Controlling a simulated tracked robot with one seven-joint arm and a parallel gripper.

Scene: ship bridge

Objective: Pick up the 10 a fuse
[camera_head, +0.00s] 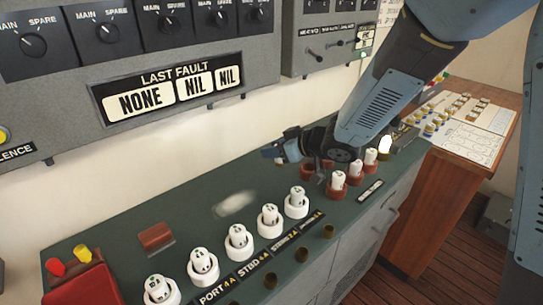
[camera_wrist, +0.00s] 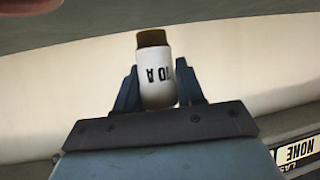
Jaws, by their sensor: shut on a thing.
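The 10 A fuse (camera_wrist: 158,80) is a white cylinder with a brown end cap and "10 A" printed upside down in the wrist view. My gripper (camera_wrist: 159,92) is shut on it, with one blue finger on each side of its body. The capped end sticks out beyond the fingertips. In the head view my gripper (camera_head: 286,150) is above the back part of the green console top, pointing left. The fuse is small there and hard to make out at the fingertips.
White fuses in white holders (camera_head: 238,240) line the green console top (camera_head: 190,235). Fuses in red holders (camera_head: 354,172) stand right of my gripper. A red-brown block (camera_head: 156,237) lies at the left. The grey "LAST FAULT" panel (camera_head: 165,85) hangs behind.

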